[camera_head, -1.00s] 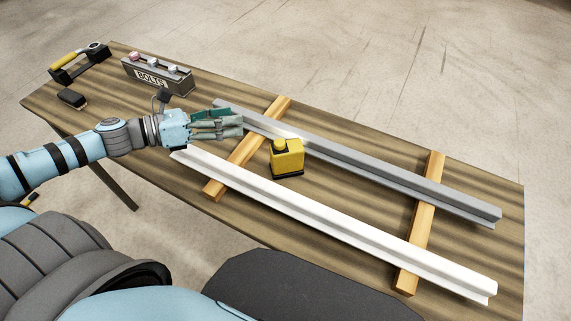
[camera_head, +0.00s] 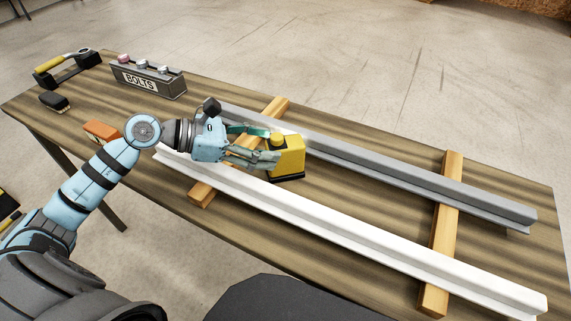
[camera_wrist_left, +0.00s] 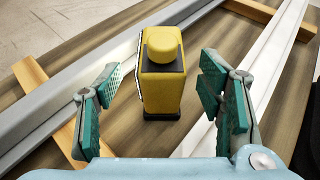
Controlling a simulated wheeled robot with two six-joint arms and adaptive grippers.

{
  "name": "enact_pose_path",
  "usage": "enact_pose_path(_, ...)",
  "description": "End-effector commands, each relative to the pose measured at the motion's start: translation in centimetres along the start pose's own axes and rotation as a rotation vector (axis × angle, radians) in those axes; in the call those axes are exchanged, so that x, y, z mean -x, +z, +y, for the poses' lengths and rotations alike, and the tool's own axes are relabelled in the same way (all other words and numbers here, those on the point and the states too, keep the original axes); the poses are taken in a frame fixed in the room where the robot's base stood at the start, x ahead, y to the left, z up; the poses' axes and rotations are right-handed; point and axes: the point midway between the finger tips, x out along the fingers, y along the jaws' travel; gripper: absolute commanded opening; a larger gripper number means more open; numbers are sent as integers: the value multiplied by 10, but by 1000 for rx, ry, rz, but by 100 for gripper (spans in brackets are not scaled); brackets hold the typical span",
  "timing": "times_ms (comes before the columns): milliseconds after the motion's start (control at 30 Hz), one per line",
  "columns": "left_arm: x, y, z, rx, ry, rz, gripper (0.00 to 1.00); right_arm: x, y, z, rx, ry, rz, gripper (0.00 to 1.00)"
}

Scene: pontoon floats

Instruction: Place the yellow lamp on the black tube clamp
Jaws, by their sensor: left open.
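The yellow lamp (camera_head: 287,158), a yellow box with a round yellow cap and black base, stands upright on the table between the grey and white beams. My left gripper (camera_head: 262,146) is open beside it, reaching in from the left. In the left wrist view the lamp (camera_wrist_left: 162,82) stands between the open teal-padded fingers (camera_wrist_left: 163,105), with gaps visible on both sides. At the table's far left end is a black bracket (camera_head: 76,76) with a yellow-handled bar across it; I cannot tell whether this is the tube clamp. My right gripper is not in view.
The grey beam (camera_head: 420,178) and white beam (camera_head: 370,243) rest across wooden battens (camera_head: 446,225). A grey bolts box (camera_head: 150,80) stands at the back left. A small black block (camera_head: 54,102) and an orange object (camera_head: 101,131) lie on the left of the table (camera_head: 200,100).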

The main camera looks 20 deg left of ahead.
Motion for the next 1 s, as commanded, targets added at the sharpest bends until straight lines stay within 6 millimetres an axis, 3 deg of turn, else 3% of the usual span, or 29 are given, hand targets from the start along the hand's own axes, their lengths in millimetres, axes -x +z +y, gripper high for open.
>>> enact_pose_path(167, -27, 13, -2, 3, -3, -10, 62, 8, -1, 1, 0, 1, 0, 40)
enact_pose_path(300, -47, 10, -2, 2, -1, -4, 62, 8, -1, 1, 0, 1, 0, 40)
enact_pose_path(533, -49, 9, -2, 1, 0, 0, 60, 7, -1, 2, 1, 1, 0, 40)
enact_pose_path(900, -49, 8, -2, 0, 0, 0, 1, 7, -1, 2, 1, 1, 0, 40)
enact_pose_path(1000, -49, 8, -2, 0, 0, 0, 0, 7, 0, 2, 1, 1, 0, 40)
